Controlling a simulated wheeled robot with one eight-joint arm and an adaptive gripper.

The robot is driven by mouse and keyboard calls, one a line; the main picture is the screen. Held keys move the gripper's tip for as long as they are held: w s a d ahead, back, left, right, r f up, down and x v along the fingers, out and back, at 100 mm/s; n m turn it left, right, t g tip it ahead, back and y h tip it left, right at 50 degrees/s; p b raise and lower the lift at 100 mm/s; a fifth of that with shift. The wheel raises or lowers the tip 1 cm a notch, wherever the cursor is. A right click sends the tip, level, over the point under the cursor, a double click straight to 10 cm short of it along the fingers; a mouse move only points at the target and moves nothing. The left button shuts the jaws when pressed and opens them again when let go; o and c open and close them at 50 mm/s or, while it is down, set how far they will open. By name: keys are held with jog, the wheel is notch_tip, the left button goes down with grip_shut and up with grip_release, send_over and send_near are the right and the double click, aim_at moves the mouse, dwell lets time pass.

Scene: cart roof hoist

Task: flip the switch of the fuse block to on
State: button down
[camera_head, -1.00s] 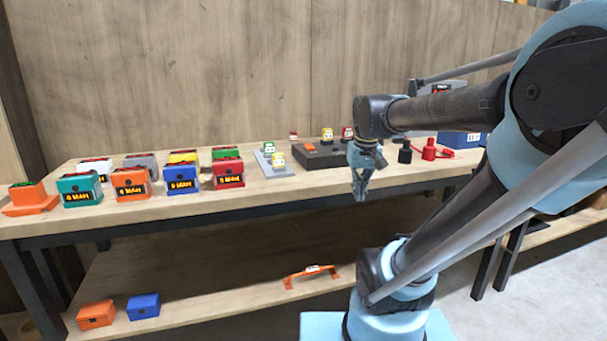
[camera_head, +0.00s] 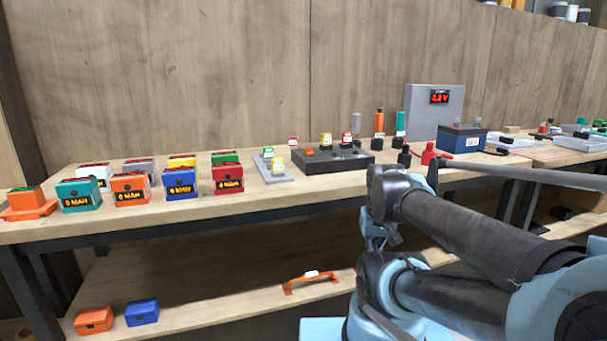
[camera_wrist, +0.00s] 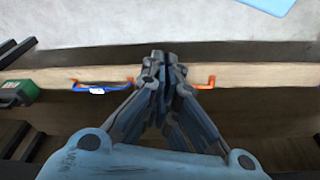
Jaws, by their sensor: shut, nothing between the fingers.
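A low black block (camera_head: 345,160), which looks like the fuse block, sits on the bench near the middle of the head view. It carries an orange part (camera_head: 310,153), perhaps its switch, and upright yellow (camera_head: 326,141) and red (camera_head: 347,139) pieces. The switch position is too small to read. My gripper (camera_head: 374,248) is below bench-top height in front of the bench, right of and apart from the block, partly hidden by my arm. In the wrist view my gripper (camera_wrist: 165,58) is shut and empty, pointing towards a wooden edge; the block does not show there.
Several labelled boxes, including a red one (camera_head: 228,176), stand left on the bench. A grey plate (camera_head: 285,178) lies beside the block. A blue battery-like box (camera_head: 462,138) and grey display panel (camera_head: 440,110) are right. An orange handle (camera_head: 312,280) lies on the lower shelf.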

jog(key=w+a+r+n, duration=0.1)
jog(key=w+a+r, duration=0.2)
jog(key=w+r, duration=0.65)
jog(key=w+a+r+n, duration=0.1)
jog(key=w+a+r, duration=0.1)
jog(key=w+r, duration=0.8)
notch_tip(320, 180, up, 15)
jog(key=n+t+y, duration=0.1)
send_over(309, 152)
jog(key=s, duration=0.2)
jog(key=shift+d+r, duration=0.2)
jog(key=shift+d, duration=0.25)
jog(key=shift+w+f, duration=0.1)
jog(key=shift+f, duration=0.05)
jog(key=x, duration=1.3)
jog(key=shift+w+a+f, duration=0.1)
jog(key=shift+f, duration=0.25)
